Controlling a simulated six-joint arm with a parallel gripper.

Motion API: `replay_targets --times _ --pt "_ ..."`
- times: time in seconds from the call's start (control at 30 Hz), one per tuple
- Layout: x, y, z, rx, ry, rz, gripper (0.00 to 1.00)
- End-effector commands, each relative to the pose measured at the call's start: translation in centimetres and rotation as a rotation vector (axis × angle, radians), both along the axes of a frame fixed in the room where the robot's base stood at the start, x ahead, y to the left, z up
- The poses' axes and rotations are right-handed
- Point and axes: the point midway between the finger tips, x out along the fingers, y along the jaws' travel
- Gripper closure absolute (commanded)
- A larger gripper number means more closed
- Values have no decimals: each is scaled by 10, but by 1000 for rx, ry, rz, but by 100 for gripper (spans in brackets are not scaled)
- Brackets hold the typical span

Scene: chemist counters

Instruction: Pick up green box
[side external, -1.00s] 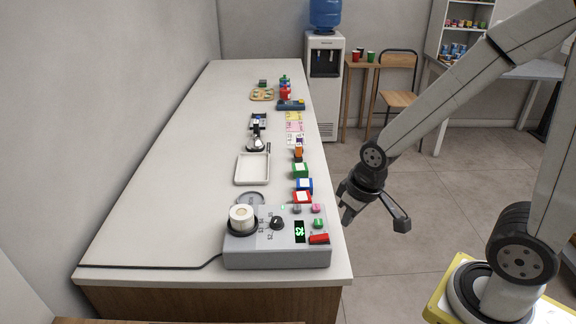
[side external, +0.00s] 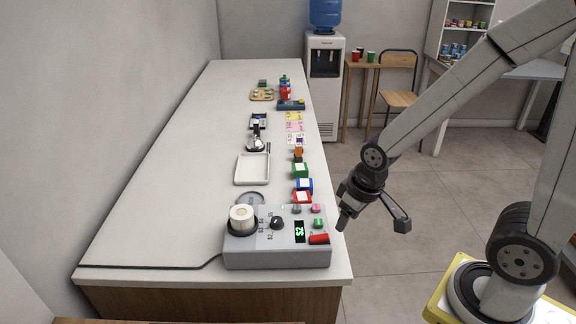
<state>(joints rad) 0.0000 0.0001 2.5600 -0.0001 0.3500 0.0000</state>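The green box (side external: 300,170) sits near the right edge of the long white counter, with a pale label on top. It stands between a small orange item (side external: 298,153) behind it and a blue box (side external: 304,185) in front. My gripper (side external: 372,221) hangs off the right side of the counter, to the right of and nearer the camera than the green box. Its two fingers are spread wide and nothing shows between them. It does not touch the box.
A red box (side external: 302,197) and a grey device with buttons (side external: 277,256) stand at the counter's near end. A white tray (side external: 239,181) lies left of the green box. The counter's left side is clear. A water cooler (side external: 325,90) stands behind on the floor.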

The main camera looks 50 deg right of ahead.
Motion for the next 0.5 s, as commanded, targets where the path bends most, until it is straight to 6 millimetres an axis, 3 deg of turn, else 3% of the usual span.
replay_targets --times 0.03,0.1,0.5 --pt "0 0 0 0 0 0 24" --pt "0 0 0 0 0 0 2" --pt "1 0 4 0 -2 0 0"
